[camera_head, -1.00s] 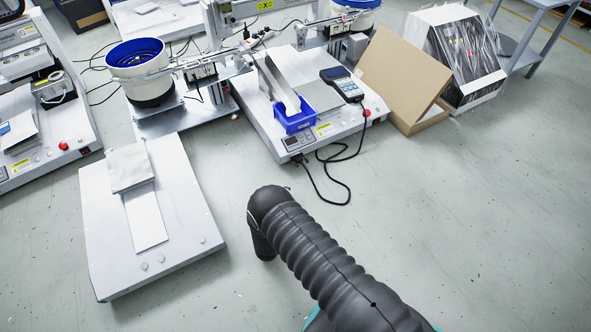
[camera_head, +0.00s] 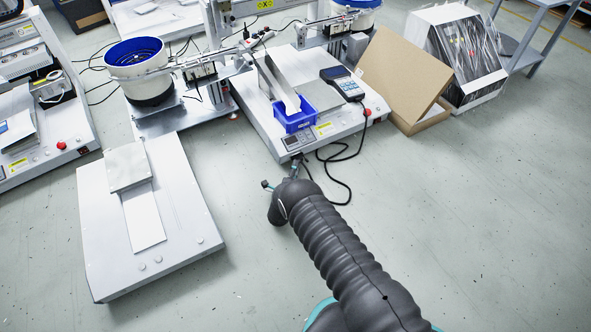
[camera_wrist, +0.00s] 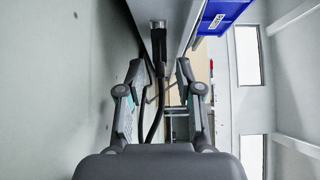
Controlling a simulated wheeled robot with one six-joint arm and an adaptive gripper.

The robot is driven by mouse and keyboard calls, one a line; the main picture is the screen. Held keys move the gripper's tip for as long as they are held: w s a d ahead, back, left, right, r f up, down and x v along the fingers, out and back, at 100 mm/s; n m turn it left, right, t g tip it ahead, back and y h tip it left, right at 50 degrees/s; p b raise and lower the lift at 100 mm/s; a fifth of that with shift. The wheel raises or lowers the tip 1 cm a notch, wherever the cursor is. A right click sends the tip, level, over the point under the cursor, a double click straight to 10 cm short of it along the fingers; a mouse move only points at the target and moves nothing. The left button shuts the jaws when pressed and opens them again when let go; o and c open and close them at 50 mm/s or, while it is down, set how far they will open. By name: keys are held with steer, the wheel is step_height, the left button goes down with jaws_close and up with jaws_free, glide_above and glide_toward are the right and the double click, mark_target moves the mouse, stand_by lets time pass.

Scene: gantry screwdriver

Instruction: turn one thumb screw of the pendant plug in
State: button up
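The pendant (camera_head: 342,83) lies on the right machine's bed. Its black cable (camera_head: 346,168) loops over the front edge to the floor and back to the machine's front. In the wrist view the plug (camera_wrist: 158,42) sits at the machine's front face, grey at its end, with the black cable (camera_wrist: 153,120) running from it towards me. My gripper (camera_wrist: 158,70) is open, a finger on either side of the plug and cable, with gaps on both sides. In the head view my gripper (camera_head: 282,173) is partly hidden by my arm. The thumb screws are too small to tell.
The right machine's front panel (camera_head: 300,140) stands just beyond my gripper. A blue bin (camera_head: 294,117) sits above it and shows close at the wrist view's upper right (camera_wrist: 222,14). A cardboard box (camera_head: 405,75) stands to the right. The floor (camera_head: 450,230) at right is clear.

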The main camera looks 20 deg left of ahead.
jaws_close()
steer(key=shift+w+r+m+g, duration=0.1)
steer(key=shift+r+m+g, duration=0.15)
steer(key=shift+m+g, duration=1.25)
steer(key=shift+g, duration=0.3)
